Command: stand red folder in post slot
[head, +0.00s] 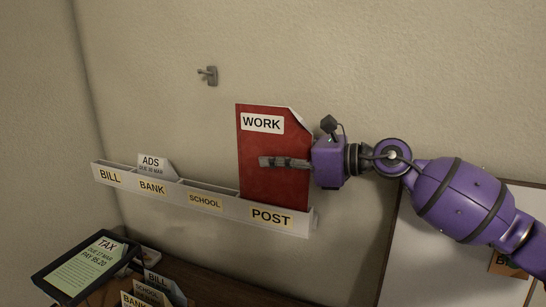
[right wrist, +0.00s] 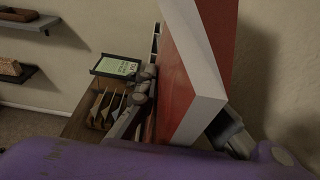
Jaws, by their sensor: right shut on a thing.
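The red folder (head: 270,188) has a WORK label and some white paper at its top right corner. It stands nearly upright at the right end of the wall rack (head: 225,207), above the POST label (head: 271,216). Its lower edge is hidden behind the rack's front, so I cannot tell if it touches the bottom. My right gripper (head: 284,163) comes from the right and is shut on the folder at mid-height. The folder fills much of the right wrist view (right wrist: 176,88), between grey finger parts. My left gripper is not in view.
The rack also has BILL, BANK and SCHOOL slots; an ADS paper (head: 152,164) stands in one. A wall hook (head: 208,75) is above. A tablet with a TAX note (head: 88,265) and labelled files (head: 152,288) are below left. A white board (head: 425,250) is at right.

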